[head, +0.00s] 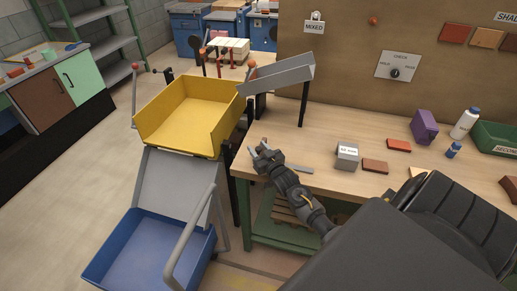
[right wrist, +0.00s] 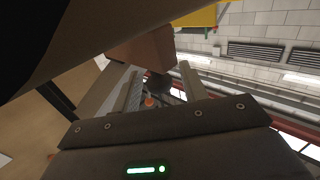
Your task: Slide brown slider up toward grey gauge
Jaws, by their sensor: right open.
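My right gripper (head: 262,151) is open at the front left corner of the bench top in the head view. A grey block (head: 347,155) with a white label, the likely gauge, sits on the bench to its right. A flat brown brick (head: 375,166) lies just right of the grey block; I cannot tell whether this is the brown slider. In the right wrist view the two fingers of the gripper (right wrist: 160,84) are apart. A brown block-like shape (right wrist: 143,48) shows beyond them, and I cannot tell what it is. My left gripper is not in view.
A yellow tray (head: 184,110) and a sloping grey chute (head: 280,74) stand left of and behind the gripper. A blue bin (head: 150,256) is below. A purple block (head: 423,126), white bottle (head: 465,122) and green crate (head: 495,137) stand further right. The bench between gripper and grey block is mostly clear.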

